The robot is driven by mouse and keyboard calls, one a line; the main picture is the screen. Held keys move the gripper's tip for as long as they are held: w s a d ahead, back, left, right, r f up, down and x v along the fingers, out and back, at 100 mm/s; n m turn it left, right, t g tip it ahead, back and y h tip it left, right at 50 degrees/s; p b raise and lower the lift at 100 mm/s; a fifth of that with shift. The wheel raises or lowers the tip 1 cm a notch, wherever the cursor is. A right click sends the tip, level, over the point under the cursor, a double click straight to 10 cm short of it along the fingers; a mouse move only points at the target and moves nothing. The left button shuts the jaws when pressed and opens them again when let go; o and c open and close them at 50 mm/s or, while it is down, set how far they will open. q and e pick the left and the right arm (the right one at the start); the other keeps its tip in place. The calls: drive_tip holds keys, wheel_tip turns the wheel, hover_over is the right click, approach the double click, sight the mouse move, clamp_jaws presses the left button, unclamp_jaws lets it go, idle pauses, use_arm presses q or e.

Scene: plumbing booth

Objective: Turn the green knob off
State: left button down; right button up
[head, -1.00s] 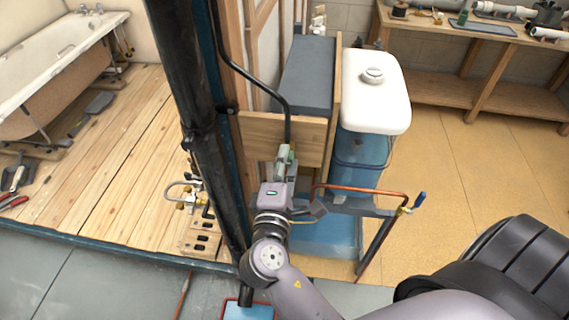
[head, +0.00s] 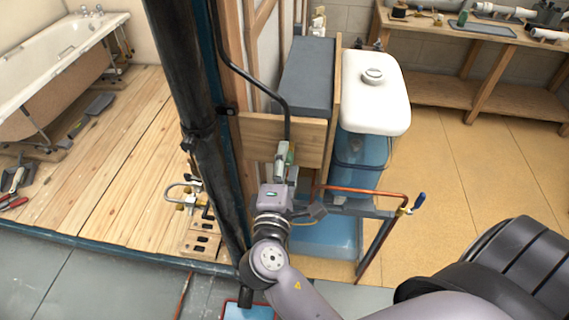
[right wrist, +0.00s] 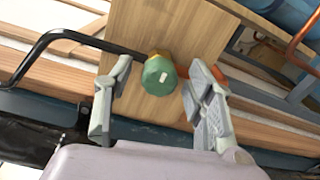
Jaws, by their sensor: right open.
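The green knob (right wrist: 159,77) shows in the right wrist view, round with a small white mark, on a brass fitting against a wooden panel. In the head view only a sliver of the green knob (head: 290,155) shows; my gripper hides the rest. My right gripper (right wrist: 156,95) is open, with one finger on each side of the knob in the picture. I cannot tell whether either finger touches it. In the head view the right gripper (head: 284,160) is in front of the wooden panel. My left gripper is not in view.
A black pipe (head: 287,118) runs down to the knob. A thick black pipe (head: 190,110) stands close to the left. A copper pipe with a blue-handled valve (head: 419,202) is at the right, below a white-lidded tank (head: 375,95). The floor at the right is clear.

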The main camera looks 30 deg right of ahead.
drive_tip(key=v, duration=1.2)
drive_tip(key=w+a+f+n+g+y, duration=0.1)
drive_tip(key=a+f+n+y, duration=0.15)
drive_tip(key=f, duration=0.85)
drive_tip(key=w+a+f+n+g+y, duration=0.1)
drive_tip(key=a+f+y, duration=0.25)
drive_tip(key=f, duration=0.65)
drive_tip(key=s+d+f+m+g+y, duration=0.1)
drive_tip(key=s+f+g, duration=0.15)
drive_tip(key=f, duration=0.65)
drive_tip(key=s+f+g+y, duration=0.2)
drive_tip(key=s+f, duration=0.2)
drive_tip(key=f, duration=0.5)
drive_tip(key=s+d+f+m+g, duration=0.2)
drive_tip(key=s+d+f+m, duration=0.2)
drive_tip(key=s+f, duration=0.3)
drive_tip(key=s+d+f+m+g+y, duration=0.1)
drive_tip(key=s+d+f+m+g, duration=0.1)
drive_tip(key=s+d+f+m, duration=0.2)
drive_tip(key=s+d+f+m+g, duration=0.2)
drive_tip(key=s+d+f+m, duration=0.2)
drive_tip(key=s+f, duration=0.6)
drive_tip(key=shift+s+d+f+g+y, duration=0.25)
drive_tip(key=shift+s+d+g+y, duration=0.15)
drive_tip(key=shift+s+d, duration=0.55)
